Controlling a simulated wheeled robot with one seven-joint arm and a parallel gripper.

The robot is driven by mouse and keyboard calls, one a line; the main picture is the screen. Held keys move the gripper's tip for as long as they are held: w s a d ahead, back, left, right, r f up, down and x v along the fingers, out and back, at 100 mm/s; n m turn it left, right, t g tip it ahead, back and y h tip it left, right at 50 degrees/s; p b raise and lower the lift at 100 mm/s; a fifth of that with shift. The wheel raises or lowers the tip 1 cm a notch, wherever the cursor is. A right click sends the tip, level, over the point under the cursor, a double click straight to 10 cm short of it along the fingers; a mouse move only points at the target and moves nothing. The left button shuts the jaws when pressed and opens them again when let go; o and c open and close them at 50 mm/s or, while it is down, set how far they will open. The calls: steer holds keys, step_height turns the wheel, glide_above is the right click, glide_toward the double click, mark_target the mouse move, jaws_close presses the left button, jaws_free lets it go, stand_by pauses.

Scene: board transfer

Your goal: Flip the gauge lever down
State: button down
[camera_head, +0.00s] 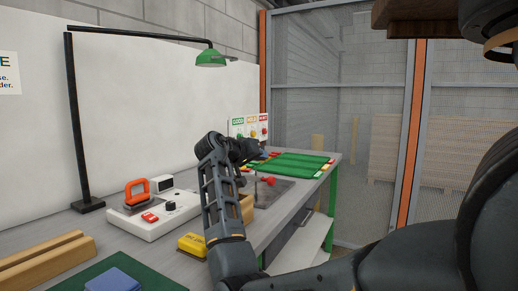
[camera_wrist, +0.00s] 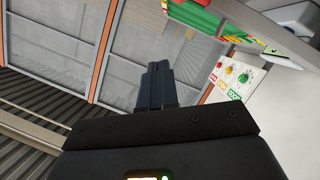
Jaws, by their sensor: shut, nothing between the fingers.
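A white gauge unit (camera_head: 155,214) sits on the workbench at the left of the head view. An orange lever handle (camera_head: 137,187) stands raised at its left end, above a dark plate. The unit also has a small dark display, a black knob and a red button. My gripper (camera_wrist: 160,75) shows in the wrist view with its fingers together and empty. In the head view my arm reaches up to the right of the gauge unit, and the fingertips are hard to make out. My gripper is apart from the lever.
Green trays (camera_head: 292,164) lie at the bench's far end, by a sign panel (camera_head: 250,127) with coloured buttons. A red knob (camera_head: 268,181) and a yellow block (camera_head: 192,244) are near my arm. A lamp post (camera_head: 76,120) stands behind the gauge unit. Wooden rails (camera_head: 45,258) lie front left.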

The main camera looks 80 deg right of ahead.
steer(key=shift+s+a+f, duration=0.1)
steer(key=shift+s+f, duration=0.25)
steer(key=shift+f, duration=0.45)
